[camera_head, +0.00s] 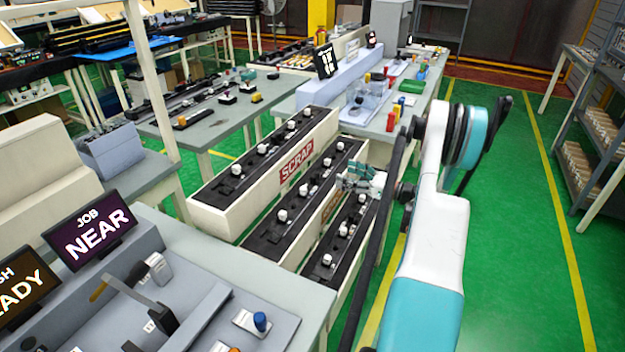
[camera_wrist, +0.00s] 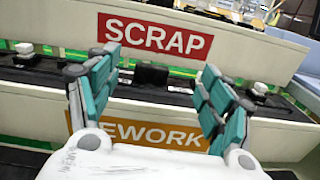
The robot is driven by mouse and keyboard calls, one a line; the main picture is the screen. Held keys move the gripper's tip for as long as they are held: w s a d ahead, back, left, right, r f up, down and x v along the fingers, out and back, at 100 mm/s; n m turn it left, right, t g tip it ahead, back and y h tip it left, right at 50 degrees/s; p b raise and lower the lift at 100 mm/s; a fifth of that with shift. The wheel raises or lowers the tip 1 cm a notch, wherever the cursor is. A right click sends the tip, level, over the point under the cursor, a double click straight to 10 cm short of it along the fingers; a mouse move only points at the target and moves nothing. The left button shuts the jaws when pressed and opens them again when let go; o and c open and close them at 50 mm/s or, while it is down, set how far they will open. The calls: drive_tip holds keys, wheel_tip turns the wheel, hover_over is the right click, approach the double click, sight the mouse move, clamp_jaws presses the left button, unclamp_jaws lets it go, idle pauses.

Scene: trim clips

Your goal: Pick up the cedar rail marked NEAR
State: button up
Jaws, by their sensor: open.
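I cannot pick out a cedar rail marked NEAR in either view. The word NEAR shows on a dark screen (camera_head: 90,236) headed JOB, at the left in the head view. My gripper (camera_head: 362,180) is over the long troughs in the middle of the head view. In the wrist view my gripper (camera_wrist: 160,72) has its teal fingers spread wide, with nothing between them. Behind the fingers are a trough wall with a red SCRAP label (camera_wrist: 155,38) and an orange label (camera_wrist: 150,132), partly hidden, reading EWORK.
Long cream troughs with black beds and several white knobs stand side by side; one has a SCRAP sign (camera_head: 297,161). A grey bench (camera_head: 285,290) with fixtures is at front left. Shelves (camera_head: 600,130) stand at right. Green floor (camera_head: 520,250) is clear right of my arm.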

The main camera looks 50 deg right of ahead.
sight(319, 174)
drive_tip(key=shift+n, duration=0.3)
drive_tip(key=w+f, duration=0.1)
drive_tip(key=w, duration=0.1)
drive_tip(key=w+a+f+b, duration=0.1)
drive_tip(key=w, duration=0.1)
drive_tip(key=w+a+f+b, duration=0.1)
drive_tip(key=w, duration=0.1)
drive_tip(key=shift+w+a, duration=0.1)
drive_tip(key=shift+a, duration=0.05)
drive_tip(key=b+x, duration=0.2)
drive_tip(key=x, duration=0.3)
drive_tip(key=shift+w+f, duration=0.1)
drive_tip(key=shift+f, duration=0.1)
drive_tip(key=c, duration=1.4)
